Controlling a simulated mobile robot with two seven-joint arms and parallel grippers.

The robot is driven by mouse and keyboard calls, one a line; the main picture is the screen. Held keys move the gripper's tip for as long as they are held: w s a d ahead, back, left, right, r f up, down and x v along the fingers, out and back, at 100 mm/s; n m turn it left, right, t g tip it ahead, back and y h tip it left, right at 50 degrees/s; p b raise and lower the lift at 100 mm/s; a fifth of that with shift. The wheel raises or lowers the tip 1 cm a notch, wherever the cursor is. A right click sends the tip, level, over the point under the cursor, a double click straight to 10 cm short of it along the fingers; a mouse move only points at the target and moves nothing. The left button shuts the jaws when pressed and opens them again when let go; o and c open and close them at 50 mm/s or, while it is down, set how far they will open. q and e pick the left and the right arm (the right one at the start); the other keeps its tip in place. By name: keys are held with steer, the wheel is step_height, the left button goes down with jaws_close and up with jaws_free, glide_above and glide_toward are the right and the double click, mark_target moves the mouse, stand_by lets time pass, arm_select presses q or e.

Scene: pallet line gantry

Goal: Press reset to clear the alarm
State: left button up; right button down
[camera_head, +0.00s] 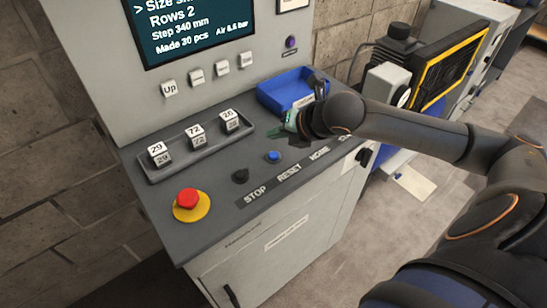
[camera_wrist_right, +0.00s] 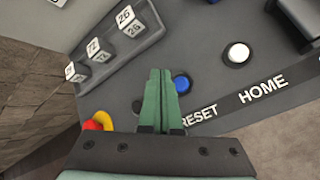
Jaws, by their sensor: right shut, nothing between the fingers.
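A blue round button (camera_head: 273,156) sits on the grey console, behind the RESET label (camera_head: 289,173). In the right wrist view the blue button (camera_wrist_right: 182,84) shows just right of my fingers, partly covered by them. My right gripper (camera_head: 292,122) is above the console, behind and right of the blue button in the head view. Its green fingers (camera_wrist_right: 160,72) are shut and empty. I cannot tell their height above the panel. The display (camera_head: 195,25) shows rows, step, pieces and air pressure; its top is cut off, and no alarm text shows. My left gripper is not in view.
A black button (camera_head: 240,175) and red mushroom button (camera_head: 188,199) lie left of the blue one. A white button (camera_wrist_right: 237,54) is near HOME. A tray of number cubes (camera_head: 160,173) and a blue bin (camera_head: 272,96) stand behind.

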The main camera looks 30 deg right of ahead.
mark_target(276, 157)
steer(key=shift+f+b, duration=0.5)
steer(key=shift+f, duration=1.35)
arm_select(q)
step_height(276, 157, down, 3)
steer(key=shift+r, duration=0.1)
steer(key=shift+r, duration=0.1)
arm_select(e)
steer(key=shift+f, duration=0.2)
steer(key=shift+f, duration=0.25)
steer(key=shift+f, duration=0.5)
stand_by(0.9)
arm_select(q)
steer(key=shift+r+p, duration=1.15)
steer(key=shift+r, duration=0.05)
arm_select(e)
steer(key=shift+r, duration=0.95)
